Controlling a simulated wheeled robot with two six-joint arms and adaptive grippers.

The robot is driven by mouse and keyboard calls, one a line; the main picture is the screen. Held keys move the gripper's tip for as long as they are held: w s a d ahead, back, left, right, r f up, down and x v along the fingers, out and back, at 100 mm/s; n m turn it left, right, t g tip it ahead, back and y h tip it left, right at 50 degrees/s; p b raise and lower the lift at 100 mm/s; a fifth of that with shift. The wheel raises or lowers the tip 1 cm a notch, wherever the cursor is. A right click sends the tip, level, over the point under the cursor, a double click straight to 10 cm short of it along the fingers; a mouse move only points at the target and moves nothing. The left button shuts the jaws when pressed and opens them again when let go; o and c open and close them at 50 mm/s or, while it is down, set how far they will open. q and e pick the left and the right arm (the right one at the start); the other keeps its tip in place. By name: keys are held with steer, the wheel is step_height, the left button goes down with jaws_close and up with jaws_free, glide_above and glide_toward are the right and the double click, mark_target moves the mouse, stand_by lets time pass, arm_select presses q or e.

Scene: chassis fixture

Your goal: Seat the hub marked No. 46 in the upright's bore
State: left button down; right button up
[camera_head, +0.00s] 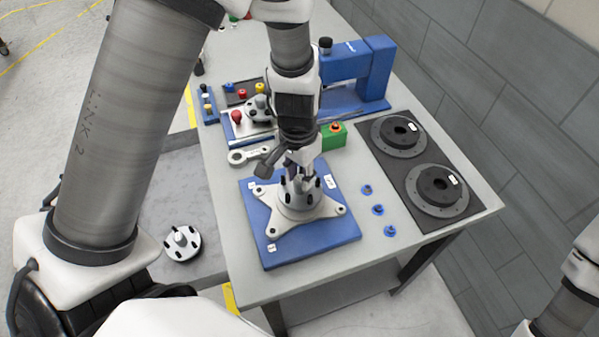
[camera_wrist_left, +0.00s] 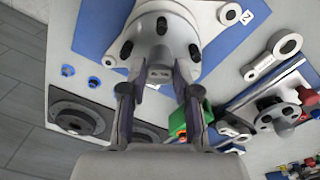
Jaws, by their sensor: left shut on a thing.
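My left gripper (camera_head: 293,168) is shut on a grey hub (camera_head: 298,193) with black studs. The left wrist view shows both fingers (camera_wrist_left: 155,84) around the stem of the hub (camera_wrist_left: 158,36). The hub is over the middle of the upright (camera_head: 275,226), a pale star-shaped part with several arms, on a blue plate (camera_head: 335,232). The bore is hidden under the hub, so I cannot tell how deep the hub sits. Its number is not legible. My right gripper is outside the view; only part of that arm shows at lower right.
Another studded hub (camera_head: 182,243) lies at lower left. Two black discs (camera_head: 436,190) lie on a dark mat at right. Small blue caps (camera_head: 378,210) lie beside the plate. A wrench (camera_head: 248,156), a green block (camera_head: 333,136) and a blue press (camera_head: 375,70) stand behind.

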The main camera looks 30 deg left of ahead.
arm_select(q)
steer(key=shift+f+b, duration=0.45)
steer(key=shift+f, duration=0.05)
stand_by(0.3)
steer(key=c, duration=0.8)
jaws_free()
steer(key=shift+c, duration=0.2)
steer(key=shift+o, duration=0.4)
steer(key=shift+r, duration=0.1)
step_height(320, 180, up, 4)
steer(key=p, duration=0.4)
steer(key=shift+r, duration=0.25)
steer(key=shift+f, duration=0.1)
